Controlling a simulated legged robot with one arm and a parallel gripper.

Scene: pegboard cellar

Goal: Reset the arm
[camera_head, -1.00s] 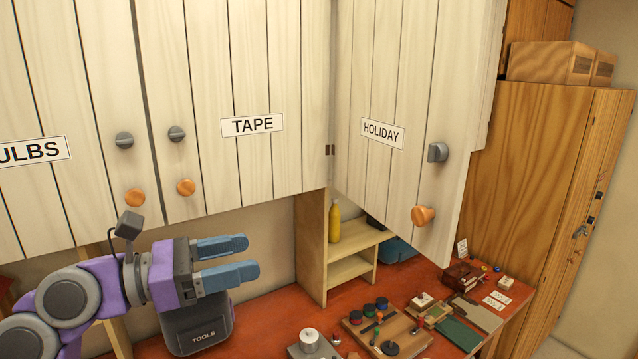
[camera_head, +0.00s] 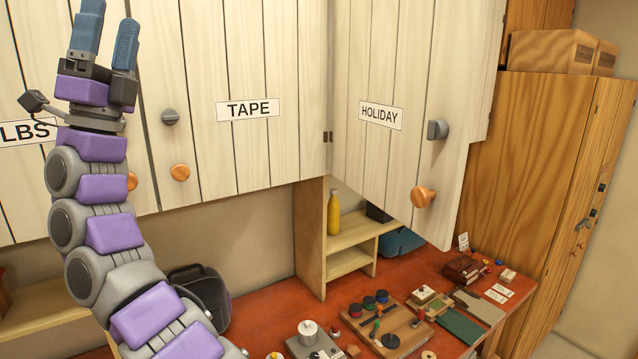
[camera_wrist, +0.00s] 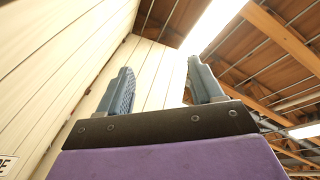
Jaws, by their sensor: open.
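My gripper (camera_head: 106,42) is raised at the upper left of the head view, with its blue fingers pointing up in front of the cream cabinet doors. The fingers are apart and nothing is between them. In the wrist view my gripper (camera_wrist: 158,88) also shows open and empty, aimed up toward the ceiling. My arm stands almost upright and hides part of the bulbs label and an orange knob behind it.
The cabinet door labelled HOLIDAY (camera_head: 381,115) stands at an angle beside the door labelled TAPE (camera_head: 248,109). A red workbench (camera_head: 262,312) below holds a dark tool bag (camera_head: 205,290), a yellow bottle (camera_head: 334,214) on a shelf and several small items. Ceiling beams and a light (camera_wrist: 215,22) show above.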

